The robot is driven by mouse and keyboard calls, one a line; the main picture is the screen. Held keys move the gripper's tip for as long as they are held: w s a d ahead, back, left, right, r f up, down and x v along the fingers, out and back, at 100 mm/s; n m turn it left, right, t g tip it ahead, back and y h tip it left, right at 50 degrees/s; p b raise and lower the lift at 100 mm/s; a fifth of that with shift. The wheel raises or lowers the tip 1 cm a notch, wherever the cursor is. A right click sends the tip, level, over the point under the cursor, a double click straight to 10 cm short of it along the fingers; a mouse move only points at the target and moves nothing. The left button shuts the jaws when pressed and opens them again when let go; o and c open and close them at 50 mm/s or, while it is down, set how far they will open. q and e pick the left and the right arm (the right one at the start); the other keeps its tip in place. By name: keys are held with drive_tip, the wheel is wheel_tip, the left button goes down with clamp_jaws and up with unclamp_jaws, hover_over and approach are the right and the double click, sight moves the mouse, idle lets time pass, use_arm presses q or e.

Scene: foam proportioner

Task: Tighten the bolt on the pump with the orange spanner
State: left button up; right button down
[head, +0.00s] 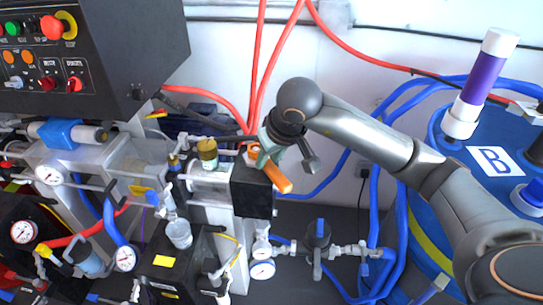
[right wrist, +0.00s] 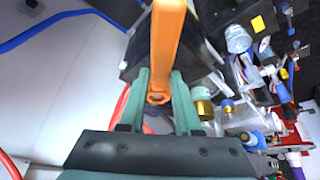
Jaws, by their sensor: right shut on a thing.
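The orange spanner (head: 278,177) (right wrist: 167,40) is held in my right gripper (head: 266,150). In the right wrist view the two green fingers of the gripper (right wrist: 160,85) are closed on either side of the spanner, whose ring end shows between them. In the head view the spanner slants down to the right, over the top of a black block (head: 252,192) on the pump assembly (head: 210,185). I cannot tell whether the spanner touches the block. I cannot make out the bolt; the gripper and spanner cover that area. My left gripper is not in view.
A black control box (head: 120,45) with coloured buttons overhangs the upper left. Gauges, pipes and valves crowd the left and lower middle. A blue drum (head: 425,190) marked B stands at the right, with blue hoses beside it. Red hoses (head: 257,70) hang behind my right gripper.

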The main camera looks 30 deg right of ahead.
drive_tip(key=shift+a, duration=0.1)
drive_tip(key=shift+a+m+h, duration=0.45)
drive_tip(key=shift+m+h, duration=0.05)
drive_tip(key=shift+m, duration=0.5)
drive_tip(key=shift+w+a+r+m, duration=0.1)
drive_tip(key=shift+a+m, duration=0.15)
drive_tip(key=shift+m, duration=0.05)
drive_tip(key=shift+a+m+h, duration=0.25)
drive_tip(key=shift+m+h, duration=0.15)
drive_tip(key=shift+m, duration=0.2)
